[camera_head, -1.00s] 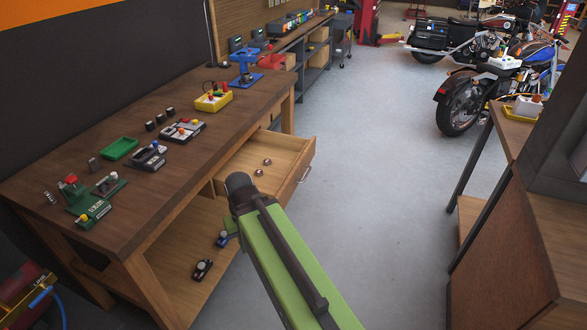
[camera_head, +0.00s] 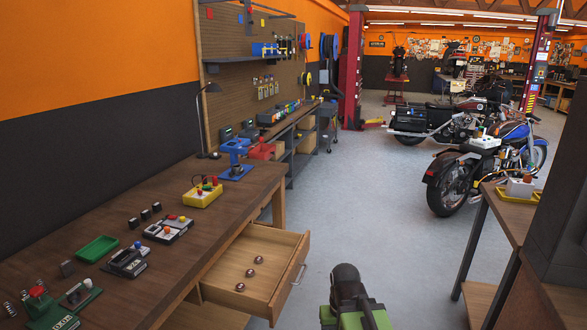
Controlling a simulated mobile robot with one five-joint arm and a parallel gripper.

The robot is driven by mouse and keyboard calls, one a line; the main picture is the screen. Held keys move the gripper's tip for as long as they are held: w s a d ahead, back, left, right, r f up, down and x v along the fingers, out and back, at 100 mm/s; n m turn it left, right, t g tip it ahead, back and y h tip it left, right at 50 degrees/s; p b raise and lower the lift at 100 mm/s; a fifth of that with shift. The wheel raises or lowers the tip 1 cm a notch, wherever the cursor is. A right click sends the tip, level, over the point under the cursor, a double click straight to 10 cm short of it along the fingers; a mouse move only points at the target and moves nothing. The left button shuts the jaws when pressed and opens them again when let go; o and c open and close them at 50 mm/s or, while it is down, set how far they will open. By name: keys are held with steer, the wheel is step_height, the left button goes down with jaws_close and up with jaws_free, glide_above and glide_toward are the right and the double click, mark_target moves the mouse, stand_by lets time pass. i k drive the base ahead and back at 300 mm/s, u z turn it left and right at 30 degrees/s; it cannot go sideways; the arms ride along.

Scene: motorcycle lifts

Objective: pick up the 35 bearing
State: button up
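Three small round brown-and-silver pieces lie in a row in the open drawer (camera_head: 275,281) of the workbench: a far piece (camera_head: 259,259), a middle piece (camera_head: 249,272) and a near piece (camera_head: 240,287). They may be bearings, but no number is readable, so I cannot tell which is the 35 bearing. Part of my green and dark arm shows at the bottom edge, right of the drawer and apart from the pieces. My gripper itself is not in view.
The wooden workbench (camera_head: 190,245) holds a green tray (camera_head: 97,249), a yellow box (camera_head: 203,193), a blue press-like tool (camera_head: 236,158) and several small devices. A second table (camera_head: 510,225) stands at right, motorcycles (camera_head: 460,180) behind. The grey floor between is clear.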

mark_target(240, 287)
steer(key=z, duration=0.6)
steer(key=i, duration=2.8)
steer(key=z, duration=1.1)
steer(key=k, duration=0.15)
steer(key=u, duration=2.95)
